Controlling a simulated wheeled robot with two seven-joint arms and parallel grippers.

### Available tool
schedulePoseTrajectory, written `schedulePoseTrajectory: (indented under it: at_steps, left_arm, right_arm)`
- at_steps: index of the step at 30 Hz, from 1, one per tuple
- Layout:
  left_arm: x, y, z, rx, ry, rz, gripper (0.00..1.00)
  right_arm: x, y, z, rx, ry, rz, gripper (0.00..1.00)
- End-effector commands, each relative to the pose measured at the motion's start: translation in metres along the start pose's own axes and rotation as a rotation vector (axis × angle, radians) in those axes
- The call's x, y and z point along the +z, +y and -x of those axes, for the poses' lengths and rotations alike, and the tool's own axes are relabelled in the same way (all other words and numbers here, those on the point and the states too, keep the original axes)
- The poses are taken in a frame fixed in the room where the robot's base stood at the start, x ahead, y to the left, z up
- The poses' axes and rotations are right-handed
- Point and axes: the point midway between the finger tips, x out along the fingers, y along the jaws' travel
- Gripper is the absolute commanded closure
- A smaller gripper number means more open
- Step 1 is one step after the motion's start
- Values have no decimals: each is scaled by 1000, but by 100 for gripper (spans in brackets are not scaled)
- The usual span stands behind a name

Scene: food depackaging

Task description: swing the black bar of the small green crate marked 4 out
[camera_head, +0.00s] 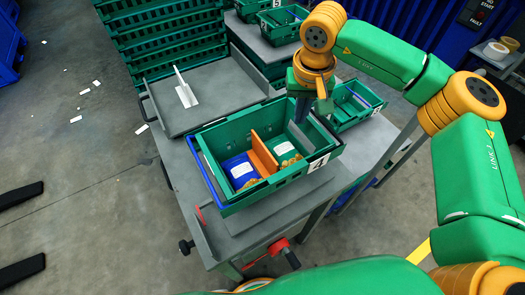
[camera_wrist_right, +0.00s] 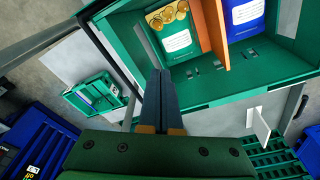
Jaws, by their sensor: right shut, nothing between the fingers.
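The small green crate marked 4 (camera_head: 237,192) stands on the grey table, holding a blue packet (camera_head: 241,172) and a green packet (camera_head: 284,146) either side of an orange divider (camera_head: 263,153). A black bar (camera_head: 327,131) runs along its right end, close against the rim; a long dark bar (camera_wrist_right: 112,66) shows beside the crate wall in the wrist view. My right gripper (camera_head: 302,105) is shut and empty, pointing down at the crate's far right corner. Its fingertips (camera_wrist_right: 161,74) overlap the crate's wall in the wrist view; I cannot tell whether they touch. My left gripper is not in view.
Another small green crate (camera_head: 352,108) with a blue bar stands just right of my right gripper. A grey tray (camera_head: 215,92) with a white upright piece (camera_head: 184,90) lies behind. Stacked green crates (camera_head: 160,40) stand further back. Red clamp handles (camera_head: 279,247) stick out at the table's front.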

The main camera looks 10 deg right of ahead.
Motion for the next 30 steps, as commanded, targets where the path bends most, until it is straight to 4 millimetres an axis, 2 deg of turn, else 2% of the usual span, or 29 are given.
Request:
schedulePoseTrajectory:
  at_steps: [4,7,22,30]
  left_arm:
    - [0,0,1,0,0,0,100]
    - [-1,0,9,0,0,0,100]
    - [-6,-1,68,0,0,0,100]
    - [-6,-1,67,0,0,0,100]
  right_arm:
    - [0,0,1,0,0,0,100]
    - [-1,-1,10,0,1,0,100]
    - [-8,-8,81,0,0,1,100]
    - [-7,-9,80,0,0,0,100]
